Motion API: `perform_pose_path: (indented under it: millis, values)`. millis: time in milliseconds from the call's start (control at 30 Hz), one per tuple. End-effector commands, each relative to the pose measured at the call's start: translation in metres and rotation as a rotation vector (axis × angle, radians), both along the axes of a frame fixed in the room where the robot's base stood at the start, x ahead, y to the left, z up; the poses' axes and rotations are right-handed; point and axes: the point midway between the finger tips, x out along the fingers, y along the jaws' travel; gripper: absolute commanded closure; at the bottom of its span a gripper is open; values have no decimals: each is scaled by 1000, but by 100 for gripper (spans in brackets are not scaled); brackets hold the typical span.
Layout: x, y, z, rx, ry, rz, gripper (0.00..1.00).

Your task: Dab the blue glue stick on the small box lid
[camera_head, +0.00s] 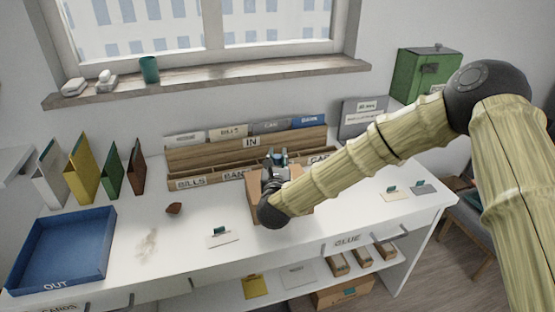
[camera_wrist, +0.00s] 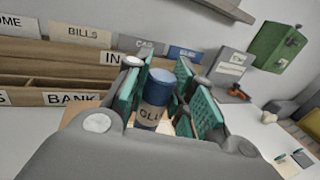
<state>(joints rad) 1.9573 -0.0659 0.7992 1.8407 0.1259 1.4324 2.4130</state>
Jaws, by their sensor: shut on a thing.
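The blue glue stick (camera_wrist: 156,97), with a tan label reading "GLU", stands upright between the teal pads of my gripper (camera_wrist: 160,68) in the wrist view. My gripper is shut on it. In the head view my gripper (camera_head: 277,160) is above a small brown cardboard box (camera_head: 254,202) near the middle of the desk. My wrist hides much of the box and its lid. A bit of the tan box (camera_wrist: 88,108) shows behind my gripper in the wrist view. I cannot tell whether the glue stick touches the lid.
The wooden IN sorter (camera_head: 215,167) stands just behind the box. A blue OUT tray (camera_head: 62,250) and several upright folders (camera_head: 82,170) are at the left. A dark red lump (camera_head: 174,209) and a small card (camera_head: 222,238) lie in front. The desk's right part is mostly clear.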

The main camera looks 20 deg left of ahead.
Motion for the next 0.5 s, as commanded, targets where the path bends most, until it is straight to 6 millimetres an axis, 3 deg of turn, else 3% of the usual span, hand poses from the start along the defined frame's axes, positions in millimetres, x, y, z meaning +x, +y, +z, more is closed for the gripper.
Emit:
perform_pose_path:
  millis: [500]
  values:
    - [0, 0, -5, 0, 0, 0, 96]
